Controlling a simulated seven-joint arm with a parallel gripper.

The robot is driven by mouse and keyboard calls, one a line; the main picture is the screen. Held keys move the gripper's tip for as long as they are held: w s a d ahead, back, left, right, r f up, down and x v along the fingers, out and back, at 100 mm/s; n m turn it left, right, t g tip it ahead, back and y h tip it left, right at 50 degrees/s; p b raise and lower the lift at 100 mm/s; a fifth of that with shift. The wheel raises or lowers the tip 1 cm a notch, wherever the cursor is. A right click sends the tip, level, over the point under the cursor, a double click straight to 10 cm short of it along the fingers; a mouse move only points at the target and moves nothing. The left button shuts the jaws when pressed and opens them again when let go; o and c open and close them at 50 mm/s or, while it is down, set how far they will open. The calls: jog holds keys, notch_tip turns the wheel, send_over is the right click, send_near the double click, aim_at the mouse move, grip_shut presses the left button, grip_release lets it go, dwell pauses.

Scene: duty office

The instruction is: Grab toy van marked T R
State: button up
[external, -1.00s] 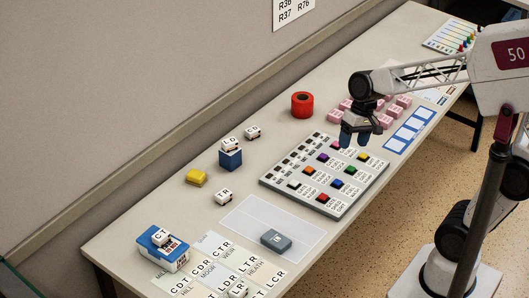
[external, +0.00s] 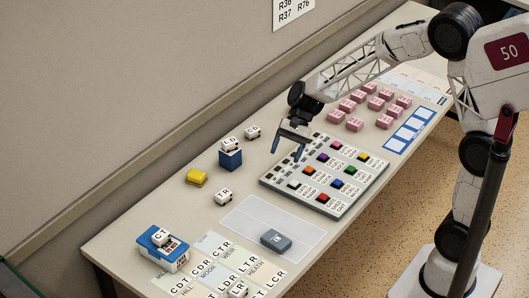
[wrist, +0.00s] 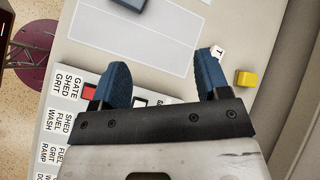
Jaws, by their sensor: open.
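The toy van marked T R (external: 224,197) is small and white and stands on the table between the yellow block and the clear mat. In the wrist view a white piece with a T (wrist: 218,50), which looks like this van, shows beside the right finger, which partly hides it. My gripper (external: 288,148) is open and empty, above the far left edge of the button panel, up and right of the van. Its two blue fingers also show in the wrist view (wrist: 162,68).
Similar white vans stand near: one marked L D on a blue block (external: 231,160), one behind it (external: 252,132), and one marked C T on a blue-and-white box (external: 170,252). A yellow block (external: 197,177), button panel (external: 320,205), pale mat (external: 250,222) and grey-blue box (external: 276,241) surround the van.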

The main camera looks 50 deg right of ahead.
jog(key=w+a+f+m+y, duration=0.2)
jog(key=w+f+m+y, duration=0.15)
jog(key=w+f, duration=0.6)
jog(key=m+t+y, duration=0.1)
jog(key=m+t, duration=0.1)
jog(key=m, duration=0.3)
send_near(224, 192)
jog(key=x, duration=0.2)
jog(key=shift+s+a+f+n, duration=0.15)
jog(key=shift+s+a+n, duration=0.1)
jog(key=shift+a, duration=0.1)
jog(key=shift+a, duration=0.1)
jog(key=shift+x, duration=1.2)
jog(key=shift+w+a, duration=0.1)
jog(key=shift+x, duration=2.5)
jog(key=shift+w, duration=0.1)
jog(key=c, duration=1)
